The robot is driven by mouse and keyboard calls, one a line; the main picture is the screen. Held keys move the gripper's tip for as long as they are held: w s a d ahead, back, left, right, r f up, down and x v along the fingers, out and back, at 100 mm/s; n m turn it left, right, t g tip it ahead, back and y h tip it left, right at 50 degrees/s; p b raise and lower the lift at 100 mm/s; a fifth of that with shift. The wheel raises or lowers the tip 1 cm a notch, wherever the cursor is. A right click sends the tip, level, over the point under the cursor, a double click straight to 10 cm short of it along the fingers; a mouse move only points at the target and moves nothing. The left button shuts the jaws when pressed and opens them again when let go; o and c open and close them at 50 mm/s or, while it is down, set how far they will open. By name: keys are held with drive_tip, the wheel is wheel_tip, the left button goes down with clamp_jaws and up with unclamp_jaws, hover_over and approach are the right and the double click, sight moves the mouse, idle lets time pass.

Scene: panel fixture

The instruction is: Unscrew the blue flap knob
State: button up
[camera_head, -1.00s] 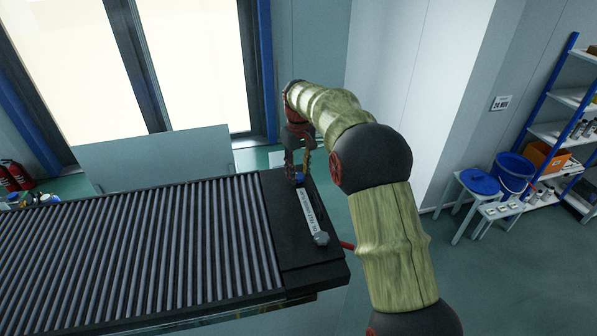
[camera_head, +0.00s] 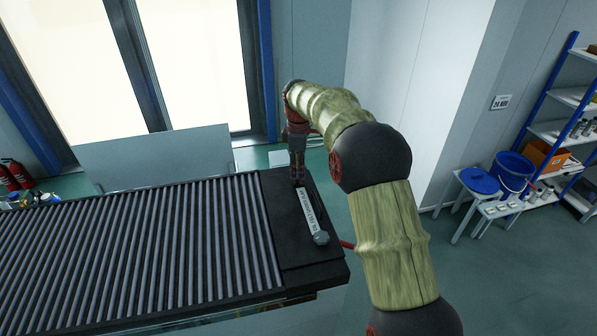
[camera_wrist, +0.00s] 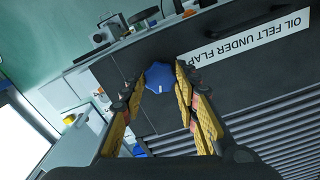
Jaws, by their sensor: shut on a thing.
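The blue flap knob (camera_wrist: 159,78) is a faceted knob on a dark panel in the wrist view. My gripper (camera_wrist: 157,82) has its yellow-padded fingers on either side of the knob, with the tips closed against it. In the head view my gripper (camera_head: 298,178) points down at the far end of the dark end panel (camera_head: 274,200), and it hides most or all of the knob. A white label strip (camera_wrist: 245,37) reading "OIL FELT UNDER FLAP" lies beside the knob. The knob looks seated on the panel; its thread is hidden.
A red bar (camera_head: 347,245) sticks out at the right edge. Shelves and stools stand far right.

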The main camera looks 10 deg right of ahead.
drive_tip(key=n, duration=0.6)
drive_tip(key=shift+w+r+n, duration=0.1)
drive_tip(key=shift+r+n, duration=0.05)
drive_tip(key=shift+n, duration=0.15)
idle(0.5)
drive_tip(key=o, duration=1.2)
drive_tip(key=shift+c, duration=0.2)
wheel_tip(320, 180, up, 12)
